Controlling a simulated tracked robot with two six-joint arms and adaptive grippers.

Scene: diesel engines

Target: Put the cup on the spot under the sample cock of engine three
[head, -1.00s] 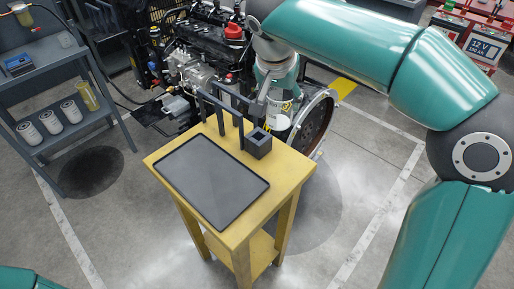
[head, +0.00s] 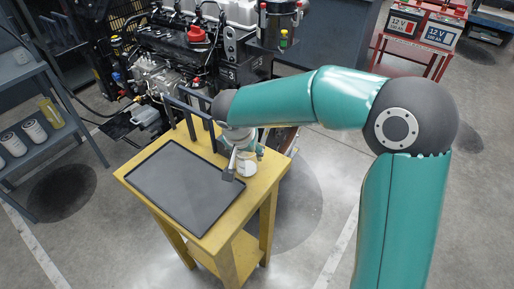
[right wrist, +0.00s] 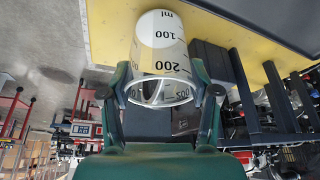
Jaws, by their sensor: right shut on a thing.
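The cup (right wrist: 158,45) is clear to white with dark ml marks. My right gripper (right wrist: 160,88) is shut on its sides in the right wrist view. In the head view the cup (head: 246,167) shows just below my right gripper (head: 243,157), over the right part of the yellow stand (head: 262,185). I cannot tell whether its base touches the stand. The engine (head: 185,40) stands behind the stand, partly covered by my right arm. My left gripper is out of view.
A black tray (head: 185,185) covers much of the stand top. Dark uprights (head: 190,125) stand at its back edge. A grey shelf (head: 45,105) with white canisters is at left, and a red battery rack (head: 425,30) at back right. Floor to the right is open.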

